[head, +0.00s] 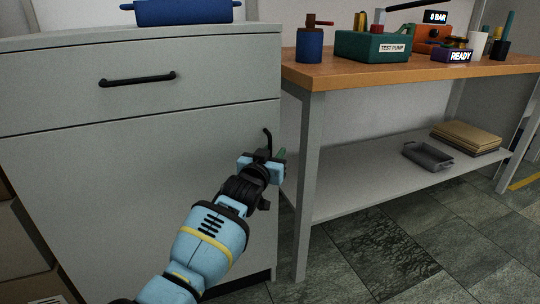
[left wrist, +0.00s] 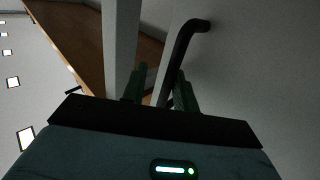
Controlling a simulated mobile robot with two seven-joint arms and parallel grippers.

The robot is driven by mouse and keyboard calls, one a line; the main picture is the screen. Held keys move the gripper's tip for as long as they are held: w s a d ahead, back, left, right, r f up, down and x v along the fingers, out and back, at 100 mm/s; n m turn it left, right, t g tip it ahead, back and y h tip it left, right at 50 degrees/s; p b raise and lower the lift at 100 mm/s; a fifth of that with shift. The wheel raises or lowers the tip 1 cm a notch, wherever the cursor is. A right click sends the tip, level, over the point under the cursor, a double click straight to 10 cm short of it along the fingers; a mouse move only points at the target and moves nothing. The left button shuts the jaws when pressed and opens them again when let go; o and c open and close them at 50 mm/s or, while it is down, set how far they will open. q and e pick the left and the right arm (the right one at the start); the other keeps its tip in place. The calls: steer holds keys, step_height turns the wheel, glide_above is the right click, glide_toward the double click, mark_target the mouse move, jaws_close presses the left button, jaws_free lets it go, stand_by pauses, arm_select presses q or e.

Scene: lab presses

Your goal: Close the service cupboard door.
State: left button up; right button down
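The service cupboard door (head: 110,190) is the large grey panel below a drawer in the head view. It looks flush or nearly flush with the cupboard front; I cannot tell whether a small gap is left. Its black bar handle (head: 267,139) is upright near the right edge and also shows in the left wrist view (left wrist: 184,40). My left gripper (head: 267,156) is at this handle. In the left wrist view its green fingers (left wrist: 160,92) stand apart, with the handle's lower part between them. The handle's lower end is hidden. My right gripper is not in view.
The drawer (head: 138,79) above is shut. A blue tray (head: 183,12) is on the cupboard top. A workbench (head: 420,72) stands close on the right, its front leg (head: 308,190) near my left gripper. Tiled floor (head: 380,250) is clear at the lower right.

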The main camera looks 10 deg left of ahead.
arm_select(q)
steer(key=shift+o, duration=0.3)
steer(key=shift+a+f, duration=0.1)
steer(key=shift+a, duration=0.1)
